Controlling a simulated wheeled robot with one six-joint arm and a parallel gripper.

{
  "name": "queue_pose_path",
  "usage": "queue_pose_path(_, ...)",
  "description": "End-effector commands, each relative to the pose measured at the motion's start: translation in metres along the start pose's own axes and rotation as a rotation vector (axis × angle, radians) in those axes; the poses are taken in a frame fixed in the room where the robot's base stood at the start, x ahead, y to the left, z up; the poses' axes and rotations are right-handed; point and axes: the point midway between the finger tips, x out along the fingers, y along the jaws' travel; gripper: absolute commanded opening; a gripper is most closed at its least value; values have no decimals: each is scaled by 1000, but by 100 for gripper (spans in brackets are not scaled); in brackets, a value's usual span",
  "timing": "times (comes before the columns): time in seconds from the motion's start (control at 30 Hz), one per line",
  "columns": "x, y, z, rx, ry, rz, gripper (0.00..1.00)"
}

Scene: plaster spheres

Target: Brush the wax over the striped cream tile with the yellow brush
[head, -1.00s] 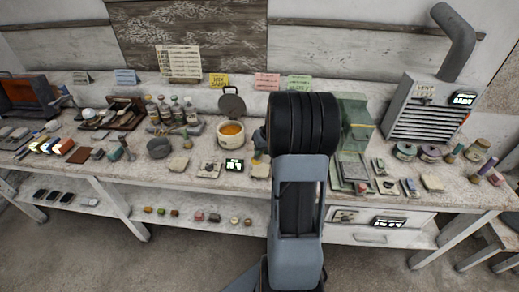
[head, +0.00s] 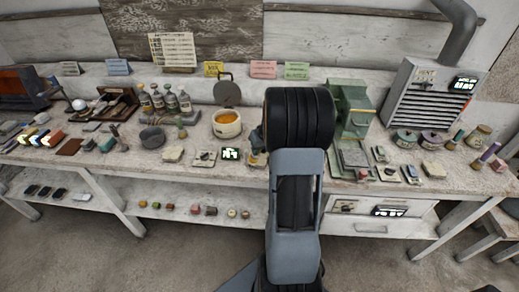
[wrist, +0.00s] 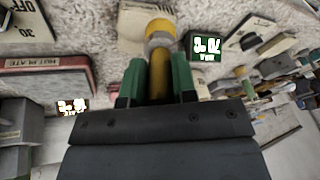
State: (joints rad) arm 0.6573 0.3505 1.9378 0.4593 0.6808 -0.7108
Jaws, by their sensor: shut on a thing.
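My gripper (wrist: 158,80) is shut on the yellow brush (wrist: 160,78), whose handle sits between the green fingers in the wrist view. Its grey collar and yellow end stick out past the fingertips.
A small display with lit digits (head: 230,154) stands left of my wrist, beside a cream plate with a dial (head: 205,158). A cream block (head: 173,154) lies further left. A green press (head: 349,115) stands close on the right. The bench is crowded with small items.

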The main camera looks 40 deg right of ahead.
Motion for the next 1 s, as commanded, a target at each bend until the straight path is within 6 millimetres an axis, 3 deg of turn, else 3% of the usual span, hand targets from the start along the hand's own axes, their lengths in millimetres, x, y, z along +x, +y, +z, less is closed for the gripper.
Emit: queue_pose_path(1.0, 8, -9, 25, 2, -26, -9, 0)
